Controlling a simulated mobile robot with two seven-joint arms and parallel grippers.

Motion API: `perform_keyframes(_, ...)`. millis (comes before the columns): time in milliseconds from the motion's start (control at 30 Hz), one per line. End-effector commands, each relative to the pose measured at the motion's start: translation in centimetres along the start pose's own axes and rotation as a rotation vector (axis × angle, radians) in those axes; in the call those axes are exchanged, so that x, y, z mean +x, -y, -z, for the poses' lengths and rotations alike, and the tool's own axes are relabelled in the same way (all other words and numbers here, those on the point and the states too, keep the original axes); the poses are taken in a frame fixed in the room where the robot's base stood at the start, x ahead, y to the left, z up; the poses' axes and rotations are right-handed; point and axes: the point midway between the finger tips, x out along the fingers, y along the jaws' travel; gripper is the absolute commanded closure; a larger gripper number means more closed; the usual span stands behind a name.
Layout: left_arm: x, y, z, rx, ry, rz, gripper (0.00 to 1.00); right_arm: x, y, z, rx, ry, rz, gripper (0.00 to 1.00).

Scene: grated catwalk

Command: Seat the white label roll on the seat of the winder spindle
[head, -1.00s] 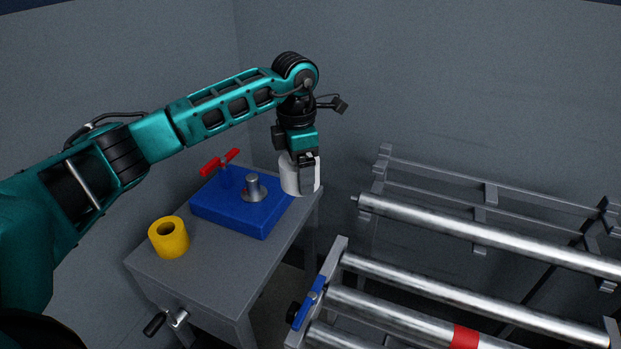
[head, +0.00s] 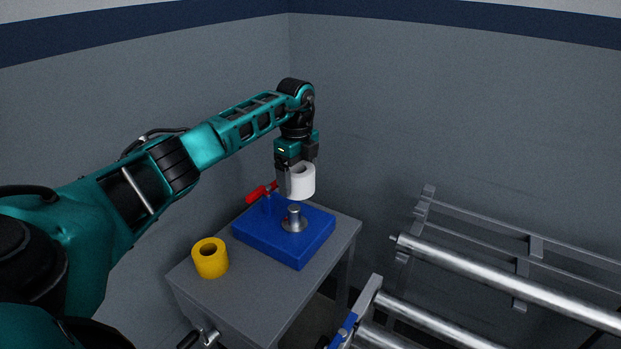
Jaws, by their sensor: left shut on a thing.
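The white label roll (head: 304,184) is in my left gripper (head: 289,183), which is shut on its left side wall. The roll is upright, and its dark hole shows on top. The winder spindle (head: 294,217) is a short metal post with a round flange seat, standing on a blue base block (head: 277,241). The roll hangs just above the spindle in the picture, apart from it. I cannot tell how exactly it lines up with the post. My right gripper is not in view.
The block sits on a grey table (head: 250,298). A yellow roll (head: 210,258) stands at its left. A rack with metal rollers (head: 500,283) fills the lower right.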

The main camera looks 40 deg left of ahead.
Motion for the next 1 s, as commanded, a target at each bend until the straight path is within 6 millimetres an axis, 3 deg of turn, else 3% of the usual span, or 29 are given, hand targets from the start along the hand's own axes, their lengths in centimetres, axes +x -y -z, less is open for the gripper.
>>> perform_keyframes(100,0.0,-0.1,-0.8,-0.141,-0.002,-0.003,0.5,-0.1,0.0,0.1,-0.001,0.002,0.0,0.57)
perform_keyframes(267,0.2,-0.2,-1.3,-0.227,-0.001,-0.006,0.5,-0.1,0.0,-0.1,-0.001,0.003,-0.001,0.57)
perform_keyframes(800,4.5,-0.2,-1.3,-0.233,-0.001,-0.006,0.5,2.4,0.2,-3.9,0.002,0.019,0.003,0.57)
perform_keyframes(1000,5.0,-0.2,-1.3,-0.232,-0.001,-0.005,0.5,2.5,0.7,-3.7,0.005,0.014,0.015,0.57)
